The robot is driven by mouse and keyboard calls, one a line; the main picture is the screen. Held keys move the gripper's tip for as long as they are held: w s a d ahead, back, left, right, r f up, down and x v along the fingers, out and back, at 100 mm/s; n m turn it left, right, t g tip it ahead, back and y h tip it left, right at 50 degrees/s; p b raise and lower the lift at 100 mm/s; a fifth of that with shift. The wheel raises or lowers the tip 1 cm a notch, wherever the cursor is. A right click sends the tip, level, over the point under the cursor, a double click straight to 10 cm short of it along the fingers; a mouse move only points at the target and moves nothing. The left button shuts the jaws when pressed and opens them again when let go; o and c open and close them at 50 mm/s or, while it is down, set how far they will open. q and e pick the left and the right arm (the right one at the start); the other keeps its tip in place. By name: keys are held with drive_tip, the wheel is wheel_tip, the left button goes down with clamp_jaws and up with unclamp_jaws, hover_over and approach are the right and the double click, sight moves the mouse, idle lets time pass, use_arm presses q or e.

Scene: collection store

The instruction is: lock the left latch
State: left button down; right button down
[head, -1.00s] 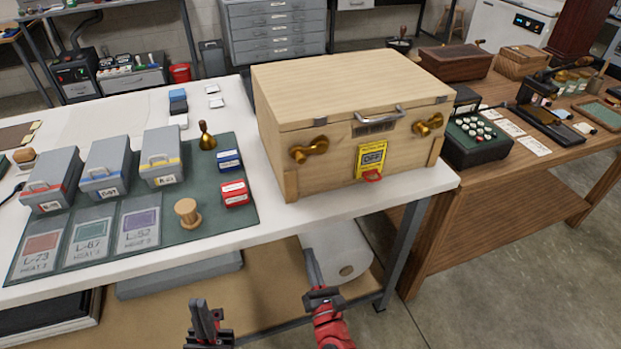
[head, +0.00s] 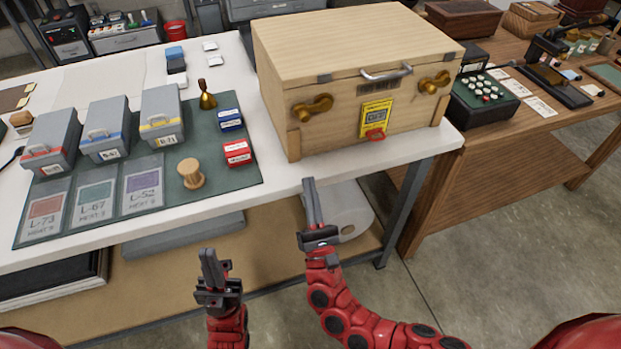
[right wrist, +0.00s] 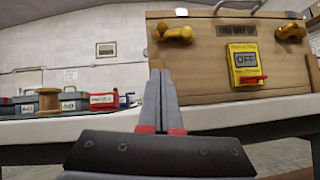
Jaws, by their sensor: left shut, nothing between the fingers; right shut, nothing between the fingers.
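A closed wooden case (head: 350,80) stands on the white table. Its left brass latch (head: 312,107) is on the front face at the left; it also shows in the right wrist view (right wrist: 174,33). A right brass latch (head: 434,82) sits at the other end of the front. A yellow tag marked OFF with a red piece (head: 376,118) is between them. My right gripper (head: 311,185) is shut and empty, pointing up in front of the table edge, below the left latch and apart from it. My left gripper (head: 210,255) is shut and empty, lower and further left, in front of the table.
A green mat (head: 240,175) left of the case holds grey boxes (head: 110,128), a wooden spool (head: 191,173), a brass bell-shaped piece (head: 207,95) and small red and blue boxes. A wooden table stands at right.

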sight(315, 112)
drive_tip(key=p+x, duration=0.2)
drive_tip(key=x, duration=0.5)
drive_tip(key=shift+w+r, duration=0.2)
drive_tip(key=shift+r, duration=0.15)
drive_tip(key=shift+w+d+r+p, duration=0.15)
drive_tip(key=shift+r+p, duration=0.3)
drive_tip(key=shift+r, duration=0.4)
drive_tip(key=shift+w+d+r+p, duration=0.15)
drive_tip(key=shift+r+p, duration=0.3)
drive_tip(key=shift+r, duration=0.45)
